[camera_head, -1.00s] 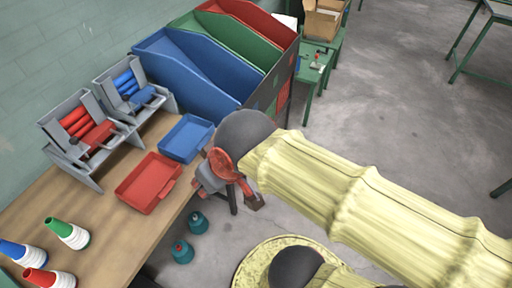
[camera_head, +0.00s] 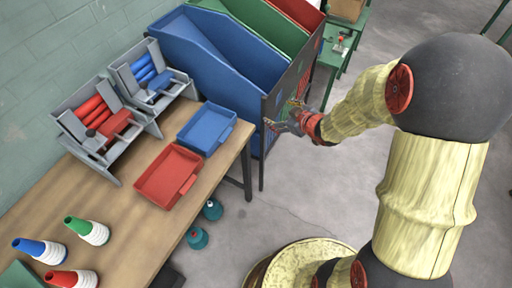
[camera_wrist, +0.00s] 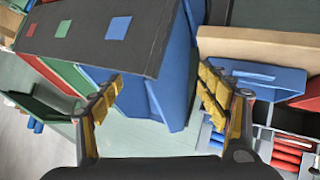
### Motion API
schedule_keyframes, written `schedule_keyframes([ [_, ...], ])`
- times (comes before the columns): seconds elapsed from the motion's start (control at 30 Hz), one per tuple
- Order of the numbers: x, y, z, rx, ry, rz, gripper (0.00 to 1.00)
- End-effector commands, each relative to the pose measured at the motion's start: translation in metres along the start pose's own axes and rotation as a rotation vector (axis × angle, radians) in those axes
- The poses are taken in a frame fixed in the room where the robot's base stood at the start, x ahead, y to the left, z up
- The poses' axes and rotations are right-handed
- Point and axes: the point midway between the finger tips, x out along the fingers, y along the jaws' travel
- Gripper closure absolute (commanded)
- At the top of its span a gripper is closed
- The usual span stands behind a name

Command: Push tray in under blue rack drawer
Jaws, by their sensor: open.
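The blue tray (camera_head: 206,128) lies on the wooden table, in front of the grey rack with blue rolls (camera_head: 152,78). The tray sits forward of the rack, not beneath it. It also shows in the wrist view (camera_wrist: 262,78), beyond and right of my right finger. My gripper (camera_head: 282,114) is open and empty beside the dark end panel of the big bins, to the right of the tray and apart from it. Both yellow-padded fingers of my gripper (camera_wrist: 158,95) show spread in the wrist view. The rack with blue rolls is mostly hidden there.
A red tray (camera_head: 168,176) and a grey rack with red rolls (camera_head: 104,122) stand left of the blue pair. Big blue, green and red bins with a dark panel (camera_head: 290,88) stand at the back right. Several thread cones (camera_head: 86,230) are at the table's front left.

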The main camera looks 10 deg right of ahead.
Motion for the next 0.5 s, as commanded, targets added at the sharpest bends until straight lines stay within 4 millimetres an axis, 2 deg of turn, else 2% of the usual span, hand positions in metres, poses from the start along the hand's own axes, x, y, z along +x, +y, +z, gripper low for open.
schedule_keyframes([
  [0.03,0.017,-0.023,0.017,0.004,0.045,-0.073,0.24],
  [0.1,0.029,-0.054,0.026,0.013,0.130,-0.165,0.24],
  [0.23,0.034,-0.104,0.038,0.057,0.272,-0.311,0.24],
  [0.3,0.031,-0.123,0.042,0.085,0.331,-0.368,0.24],
  [0.4,0.026,-0.140,0.044,0.117,0.391,-0.421,0.24],
  [0.5,0.023,-0.148,0.043,0.133,0.421,-0.446,0.24],
])
